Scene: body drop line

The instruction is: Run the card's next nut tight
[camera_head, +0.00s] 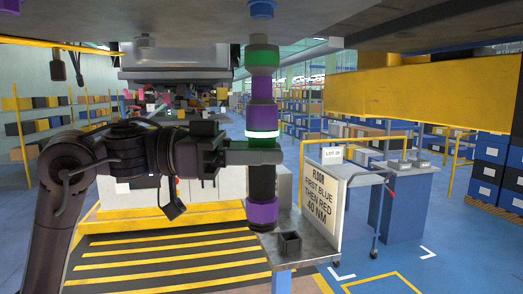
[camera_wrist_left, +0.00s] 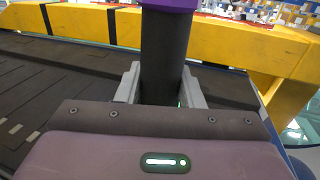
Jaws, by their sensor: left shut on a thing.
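My left gripper (camera_head: 250,152) is shut around the dark body of an upright nutrunner (camera_head: 262,117), which has green and purple bands and a lit ring. The wrist view shows both fingers against its dark shaft (camera_wrist_left: 165,55). Its green top end (camera_head: 262,55) points up at the grey underside overhead. A blue nut (camera_head: 262,8) sits on that underside, above the tool, with a visible gap between them. My right gripper is out of view.
A small black open holder (camera_head: 290,243) stands on the grey cart top (camera_head: 305,256) below the tool. A yellow beam (camera_head: 420,95) hangs at the right. Blue floor lies open at the right.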

